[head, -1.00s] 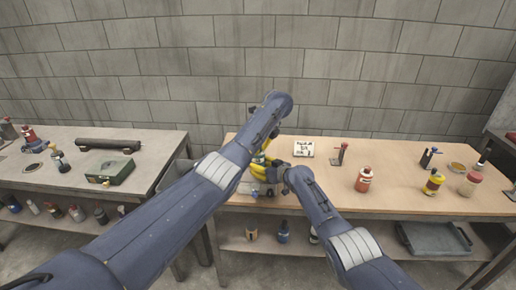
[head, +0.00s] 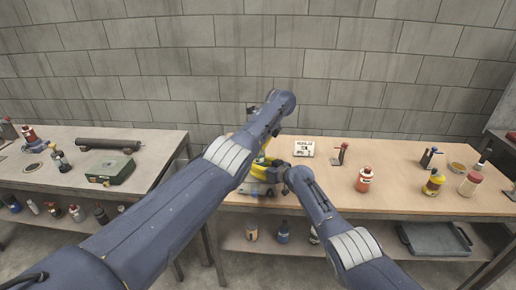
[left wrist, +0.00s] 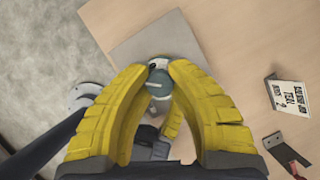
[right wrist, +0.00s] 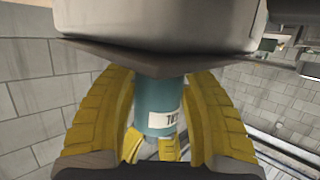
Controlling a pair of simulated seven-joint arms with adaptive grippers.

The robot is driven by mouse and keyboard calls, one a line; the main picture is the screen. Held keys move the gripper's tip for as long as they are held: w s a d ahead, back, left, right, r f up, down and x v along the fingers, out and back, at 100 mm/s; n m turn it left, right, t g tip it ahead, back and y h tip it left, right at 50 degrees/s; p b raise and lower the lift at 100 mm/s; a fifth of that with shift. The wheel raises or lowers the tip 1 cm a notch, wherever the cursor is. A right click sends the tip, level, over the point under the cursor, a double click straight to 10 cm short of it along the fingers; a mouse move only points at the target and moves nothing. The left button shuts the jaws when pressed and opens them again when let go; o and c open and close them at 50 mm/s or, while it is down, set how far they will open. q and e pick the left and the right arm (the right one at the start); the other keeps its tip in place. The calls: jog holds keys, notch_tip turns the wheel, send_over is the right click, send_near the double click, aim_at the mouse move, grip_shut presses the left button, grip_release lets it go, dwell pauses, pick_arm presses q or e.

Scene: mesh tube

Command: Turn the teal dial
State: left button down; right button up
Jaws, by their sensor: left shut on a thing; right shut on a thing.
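The teal dial (right wrist: 157,104) shows in the right wrist view as a teal cylinder with a white label, below a pale grey body with a dark edge. My right gripper (right wrist: 157,90) is shut with its yellow fingers on both sides of it. In the left wrist view a rounded teal part (left wrist: 183,76) lies between the yellow fingers of my left gripper (left wrist: 160,68), which is shut on it. In the head view the left arm hides most of the dial. My right gripper (head: 273,172) is at the bench's left end there.
A lettered sign (head: 304,148) stands on the wooden bench (head: 320,180), right of the grippers. A green case (head: 110,170) is on the left table.

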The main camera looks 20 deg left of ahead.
pick_arm(q)
jog(key=c, duration=1.1)
grip_release()
jog(key=shift+c, duration=0.2)
jog(key=v, duration=1.2)
jog(key=shift+d, duration=0.1)
